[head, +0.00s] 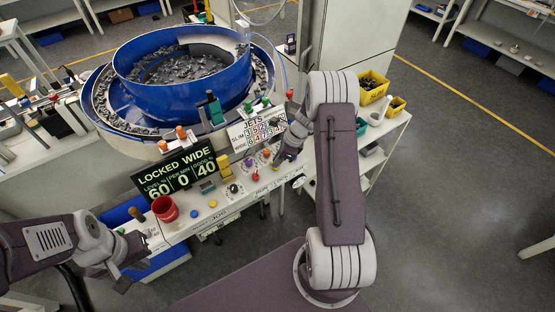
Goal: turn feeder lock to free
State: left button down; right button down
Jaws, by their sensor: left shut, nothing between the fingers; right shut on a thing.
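The control panel (226,203) runs along the front of the blue bowl feeder (185,65). Its dark display (177,175) reads LOCKED WIDE, with 60, 0 and 40 below. My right gripper (278,159) is at the right part of the panel, shut on a small control there. The fingers hide most of that control, so I cannot make out its shape or setting. My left gripper (124,242) is shut and empty, left of the panel's near end and below the red cup.
A red cup (165,208) stands at the panel's left end. A black knob (234,188) and a yellow block (225,167) are mid-panel. A white board (258,127) with coloured figures stands behind. Yellow bins (372,87) lie at right.

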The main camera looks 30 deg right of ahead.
jog(key=n+g+p, duration=0.1)
jog(key=n, duration=0.2)
jog(key=shift+w+y, duration=0.15)
jog(key=shift+y, duration=0.25)
jog(key=n, duration=0.2)
jog(key=n+g, duration=0.1)
jog(key=shift+w+d+n, duration=0.1)
jog(key=shift+w+n, duration=0.1)
jog(key=shift+n, duration=0.2)
jog(key=n+g+b, duration=0.1)
jog(key=n, duration=0.1)
jog(key=n+g+b, duration=0.1)
jog(key=n, duration=0.2)
jog(key=shift+w+f, duration=0.1)
jog(key=shift+w, duration=0.1)
jog(key=n+g, duration=0.1)
jog(key=n, duration=0.1)
jog(key=n+h+b, duration=0.1)
jog(key=n, duration=0.2)
jog(key=shift+w+g, duration=0.1)
jog(key=shift+g, duration=0.3)
jog(key=shift+n+h, duration=0.3)
jog(key=c, duration=1.5)
grip_release()
jog(key=shift+a, duration=0.2)
jog(key=shift+r, duration=0.2)
